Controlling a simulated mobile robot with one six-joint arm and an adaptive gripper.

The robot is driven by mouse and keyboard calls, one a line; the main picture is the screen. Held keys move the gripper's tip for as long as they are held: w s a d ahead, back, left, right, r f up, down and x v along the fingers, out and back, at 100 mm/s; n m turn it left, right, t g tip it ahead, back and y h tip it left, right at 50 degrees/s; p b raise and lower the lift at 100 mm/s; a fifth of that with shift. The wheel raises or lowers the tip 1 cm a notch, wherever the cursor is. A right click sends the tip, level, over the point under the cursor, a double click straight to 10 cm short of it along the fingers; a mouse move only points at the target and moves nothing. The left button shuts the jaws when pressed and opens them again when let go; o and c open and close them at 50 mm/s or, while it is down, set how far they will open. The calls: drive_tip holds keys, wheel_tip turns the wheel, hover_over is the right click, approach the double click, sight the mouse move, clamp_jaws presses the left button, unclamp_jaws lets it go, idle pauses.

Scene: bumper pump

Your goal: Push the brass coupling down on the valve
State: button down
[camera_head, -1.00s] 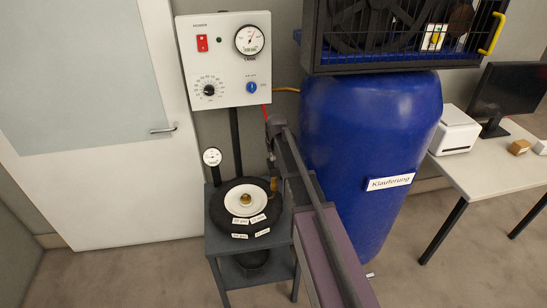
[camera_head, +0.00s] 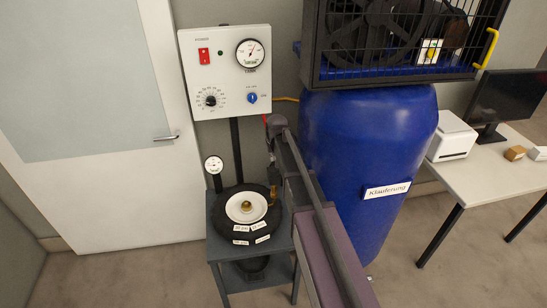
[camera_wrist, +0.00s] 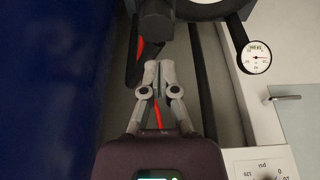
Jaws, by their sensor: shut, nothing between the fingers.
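The brass coupling (camera_head: 274,192) is a small brass-coloured piece at the right edge of the black tyre (camera_head: 217,221) in the head view. The valve beneath it cannot be made out. My gripper (camera_wrist: 159,68) is shut and empty in the wrist view, its fingertips just short of a dark cylindrical piece (camera_wrist: 155,22). I cannot tell whether they touch it. In the head view my arm comes in from the lower right and hides part of the area right of the tyre. My gripper (camera_head: 272,165) is small there, close above the coupling.
The tyre, with a white rim (camera_head: 234,212), lies on a grey stand (camera_head: 217,252) beside a small gauge (camera_head: 213,165). A control panel (camera_head: 225,75) is behind. A big blue tank (camera_head: 360,150) stands close on the right. A red hose (camera_wrist: 158,116) runs under my gripper.

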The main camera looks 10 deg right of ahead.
drive_tip(key=p+v, duration=0.8)
drive_tip(key=v, duration=0.1)
idle(0.3)
drive_tip(key=shift+f, duration=0.1)
drive_tip(key=s+f+g+b, duration=0.1)
drive_tip(key=s+f+b, duration=0.6)
drive_tip(key=s, duration=0.6)
drive_tip(key=s+f+g+b, duration=0.2)
drive_tip(key=s+f+b, duration=0.5)
drive_tip(key=s, duration=0.6)
drive_tip(key=shift+f, duration=0.55)
drive_tip(key=shift+a, duration=0.1)
idle(0.4)
